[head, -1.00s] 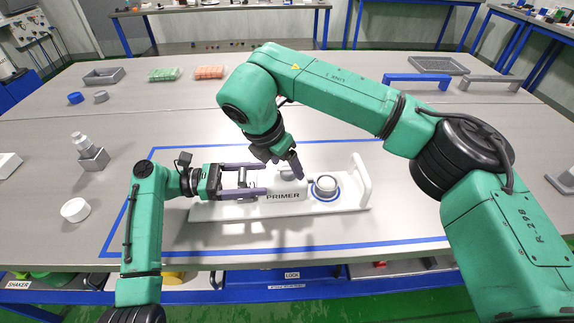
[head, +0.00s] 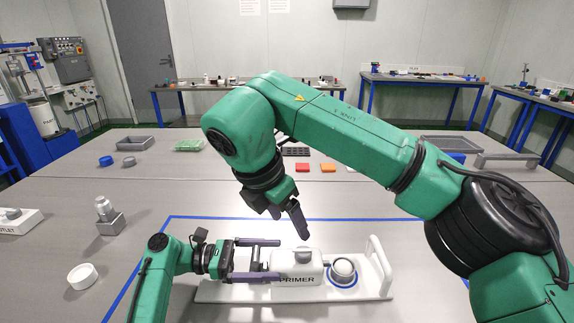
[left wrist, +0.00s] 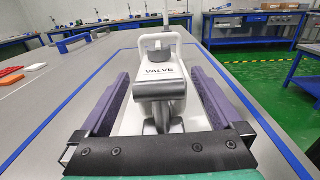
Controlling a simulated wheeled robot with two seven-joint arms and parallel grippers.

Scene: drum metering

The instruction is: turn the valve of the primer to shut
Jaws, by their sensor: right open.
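The primer (head: 297,279) is a white block marked PRIMER on a white base plate with an upright handle. A grey knob (head: 304,257) is on its top. In the left wrist view the block's near face reads VALVE (left wrist: 160,76), with a grey knob (left wrist: 158,45) above it. My left gripper (head: 279,260) is open at the block's left end; its purple fingers (left wrist: 158,88) lie on either side, with visible gaps. My right gripper (head: 303,228) is open, pointing down just above the grey knob and apart from it. Its second finger is mostly hidden.
A round grey cap in a blue ring (head: 343,270) sits right of the block, before the upright handle (head: 379,262). A white round lid (head: 82,276) and a grey holder with a bottle (head: 109,222) stand left. Blue tape (head: 200,218) borders the work area.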

